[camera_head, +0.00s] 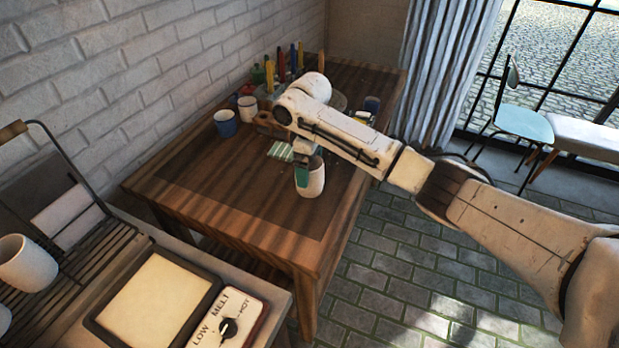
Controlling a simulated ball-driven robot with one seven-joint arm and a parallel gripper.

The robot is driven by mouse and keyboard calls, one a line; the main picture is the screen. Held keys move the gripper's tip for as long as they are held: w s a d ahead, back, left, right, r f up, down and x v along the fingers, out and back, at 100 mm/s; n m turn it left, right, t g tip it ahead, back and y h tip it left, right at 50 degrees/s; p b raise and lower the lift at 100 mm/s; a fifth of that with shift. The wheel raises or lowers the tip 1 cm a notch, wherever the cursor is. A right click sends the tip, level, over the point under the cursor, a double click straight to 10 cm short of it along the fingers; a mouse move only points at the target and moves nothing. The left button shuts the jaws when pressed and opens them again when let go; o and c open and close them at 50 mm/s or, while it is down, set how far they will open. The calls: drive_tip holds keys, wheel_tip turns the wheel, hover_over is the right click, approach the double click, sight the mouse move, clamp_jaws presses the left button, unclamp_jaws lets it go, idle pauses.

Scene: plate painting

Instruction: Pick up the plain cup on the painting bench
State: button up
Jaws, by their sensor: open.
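A plain off-white cup (315,182) stands upright on the wooden painting bench (230,195), near its right edge. My gripper (304,171) reaches down over it from the right. One greenish finger overlaps the left side of the cup's rim, and the other finger is hidden. The gripper is open. I cannot tell whether the finger touches the cup or is inside it.
Upright coloured tools (281,65) stand behind my arm. A hot plate (155,300) and another plain cup (26,263) are at lower left. The bench's front is clear.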

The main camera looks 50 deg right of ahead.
drive_tip(key=shift+f, duration=0.8)
drive_tip(key=shift+c, duration=0.2)
drive_tip(key=c, duration=1.1)
